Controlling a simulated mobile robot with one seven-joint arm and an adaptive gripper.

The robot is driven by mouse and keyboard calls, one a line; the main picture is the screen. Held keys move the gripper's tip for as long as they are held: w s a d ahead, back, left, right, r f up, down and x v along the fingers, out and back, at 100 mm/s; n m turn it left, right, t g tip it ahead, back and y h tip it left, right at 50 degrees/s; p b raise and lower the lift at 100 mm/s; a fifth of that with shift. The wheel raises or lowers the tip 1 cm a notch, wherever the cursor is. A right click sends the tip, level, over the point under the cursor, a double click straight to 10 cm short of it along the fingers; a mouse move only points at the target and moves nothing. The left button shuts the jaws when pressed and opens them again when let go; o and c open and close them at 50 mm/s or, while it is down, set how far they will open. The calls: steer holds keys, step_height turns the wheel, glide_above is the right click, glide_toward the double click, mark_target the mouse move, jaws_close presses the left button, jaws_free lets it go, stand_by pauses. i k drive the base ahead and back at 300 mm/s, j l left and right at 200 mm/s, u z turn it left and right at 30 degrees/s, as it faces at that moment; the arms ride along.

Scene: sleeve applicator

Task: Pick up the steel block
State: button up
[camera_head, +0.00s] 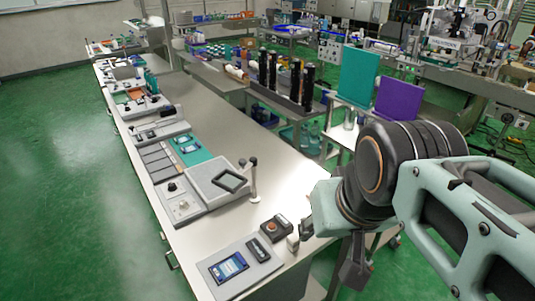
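A small pale grey block (293,243) stands near the right edge of the long bench, beside a dark device with a reddish-brown button (276,228). It looks like the steel block, but it is too small for me to be sure of its material. My gripper (332,250) hangs at the end of my arm, just right of this block and partly over the bench edge. Dark finger parts show below the pale green wrist. My arm hides part of the gripper, and I cannot tell how far the fingers are apart. No held object is visible.
The long steel bench (225,140) runs away to the upper left. A grey plate with a blue-screened device (228,267) lies at its near end. A grey press unit with an upright post (254,180) stands farther back. Open green floor (75,200) lies left.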

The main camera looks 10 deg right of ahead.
mark_target(293, 241)
steer(key=i+l+u, duration=0.1)
steer(key=l+u, duration=0.3)
steer(key=k+l+u, duration=0.1)
steer(key=l, duration=0.6)
steer(key=k+l, duration=0.1)
steer(key=l, duration=0.55)
steer(key=k+l, duration=0.1)
steer(key=l, duration=0.5)
steer(key=j+u, duration=0.1)
steer(key=u, duration=0.2)
steer(key=l, duration=0.3)
steer(key=j+z, duration=0.25)
steer(key=l, duration=0.1)
